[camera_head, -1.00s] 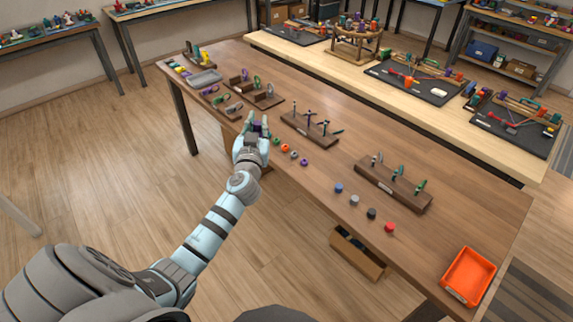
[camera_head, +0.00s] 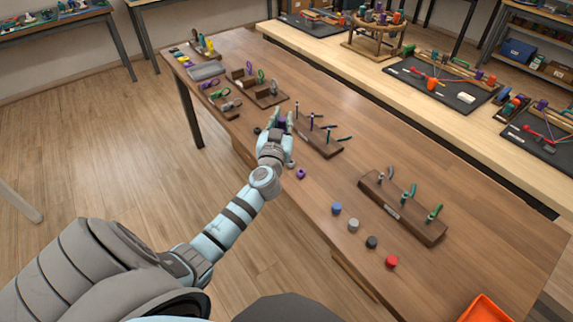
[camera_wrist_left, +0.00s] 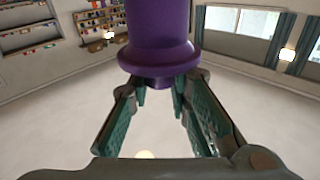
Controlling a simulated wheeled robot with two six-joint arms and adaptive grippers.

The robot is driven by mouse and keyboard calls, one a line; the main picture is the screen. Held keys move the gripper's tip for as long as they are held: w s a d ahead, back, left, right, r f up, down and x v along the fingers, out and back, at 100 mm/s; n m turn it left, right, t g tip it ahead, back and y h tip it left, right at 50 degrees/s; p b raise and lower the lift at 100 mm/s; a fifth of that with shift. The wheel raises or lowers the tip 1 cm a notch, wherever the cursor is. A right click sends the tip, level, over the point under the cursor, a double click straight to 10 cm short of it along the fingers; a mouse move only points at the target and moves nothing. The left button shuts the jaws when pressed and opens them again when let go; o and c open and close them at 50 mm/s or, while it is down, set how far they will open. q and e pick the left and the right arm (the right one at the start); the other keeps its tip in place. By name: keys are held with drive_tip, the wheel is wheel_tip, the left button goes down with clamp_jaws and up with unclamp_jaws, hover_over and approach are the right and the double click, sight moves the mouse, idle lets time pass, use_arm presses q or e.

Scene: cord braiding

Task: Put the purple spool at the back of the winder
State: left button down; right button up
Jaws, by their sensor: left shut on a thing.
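The purple spool (camera_head: 283,125) is held between the fingers of my left gripper (camera_head: 284,119), which is shut on it above the near wooden table. In the left wrist view the spool (camera_wrist_left: 160,40) stands up beyond the fingers, its flange resting at the fingertips; its top is cut off by the frame. The winder (camera_head: 373,44), a round wooden stand carrying several coloured spools, is on the far table at the top of the head view, well away from my gripper. Its back side is partly hidden by the spools in front. My right gripper is not in view.
Wooden tool racks (camera_head: 320,137) and (camera_head: 402,207) stand on the near table (camera_head: 480,190), with several small coloured pieces along its front edge. Dark mats (camera_head: 440,85) with tools lie on the far table right of the winder. An orange tray (camera_head: 486,309) is at the lower right.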

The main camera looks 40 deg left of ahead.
use_arm(q)
drive_tip(key=f+b, duration=0.1)
drive_tip(key=f, duration=0.1)
drive_tip(key=s+f+b, duration=0.1)
drive_tip(key=f+b, duration=0.1)
drive_tip(key=f, duration=0.1)
drive_tip(key=f+b, duration=0.2)
drive_tip(key=f, duration=0.1)
drive_tip(key=shift+s+a, duration=0.1)
drive_tip(key=shift+s, duration=0.25)
drive_tip(key=f+b, duration=0.1)
drive_tip(key=f, duration=0.1)
drive_tip(key=f+b, duration=0.2)
drive_tip(key=w+f+b, duration=0.1)
drive_tip(key=f+b, duration=0.1)
drive_tip(key=f, duration=0.1)
drive_tip(key=shift+s+r, duration=0.15)
drive_tip(key=shift+r, duration=0.2)
drive_tip(key=shift+f, duration=0.15)
drive_tip(key=c, duration=1.7)
unclamp_jaws()
drive_tip(key=shift+o, duration=1.1)
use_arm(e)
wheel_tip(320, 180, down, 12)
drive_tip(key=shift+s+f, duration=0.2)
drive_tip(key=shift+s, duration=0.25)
